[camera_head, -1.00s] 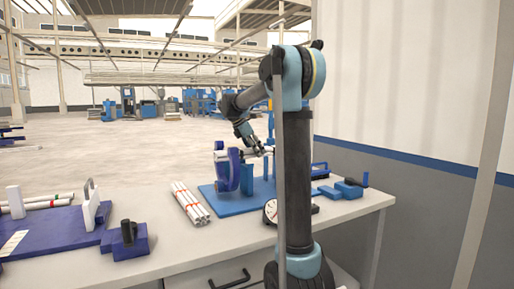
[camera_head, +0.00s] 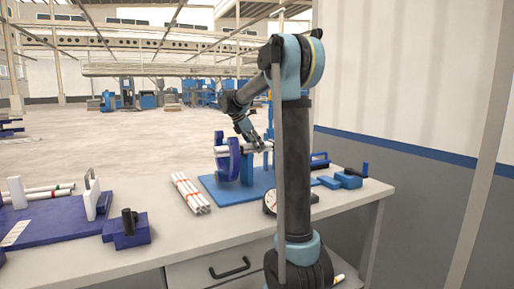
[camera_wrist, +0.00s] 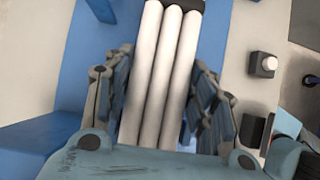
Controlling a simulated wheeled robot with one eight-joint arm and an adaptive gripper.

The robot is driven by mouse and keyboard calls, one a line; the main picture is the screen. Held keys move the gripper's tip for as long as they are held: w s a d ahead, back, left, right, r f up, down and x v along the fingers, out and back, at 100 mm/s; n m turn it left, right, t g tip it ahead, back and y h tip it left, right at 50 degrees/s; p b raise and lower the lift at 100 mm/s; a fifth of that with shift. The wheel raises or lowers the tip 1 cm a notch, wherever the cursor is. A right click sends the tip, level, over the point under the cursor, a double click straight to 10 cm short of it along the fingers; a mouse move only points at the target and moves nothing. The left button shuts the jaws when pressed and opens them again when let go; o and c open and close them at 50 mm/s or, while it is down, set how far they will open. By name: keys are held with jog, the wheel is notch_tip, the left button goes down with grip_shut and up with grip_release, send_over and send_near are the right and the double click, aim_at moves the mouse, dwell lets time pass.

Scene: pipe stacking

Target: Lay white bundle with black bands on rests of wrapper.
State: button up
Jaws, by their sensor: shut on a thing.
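The white bundle (camera_wrist: 160,65) is several white pipes side by side between my gripper's fingers (camera_wrist: 160,95) in the wrist view. Dark bands show at its upper end. In the head view my gripper (camera_head: 263,144) is over the right part of the blue wrapper (camera_head: 235,190), shut on the bundle. The bundle (camera_head: 222,149) lies roughly level and shows at the dark blue ring (camera_head: 228,162). The rests are mostly hidden behind the ring and my arm, so contact with them cannot be told.
A white bundle with red bands (camera_head: 189,193) lies left of the wrapper. A dark blue fixture (camera_head: 60,232) with white uprights and pipes stands at the left.

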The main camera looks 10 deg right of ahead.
jog(key=shift+f, duration=0.4)
jog(key=o, duration=1.5)
jog(key=shift+o, duration=0.2)
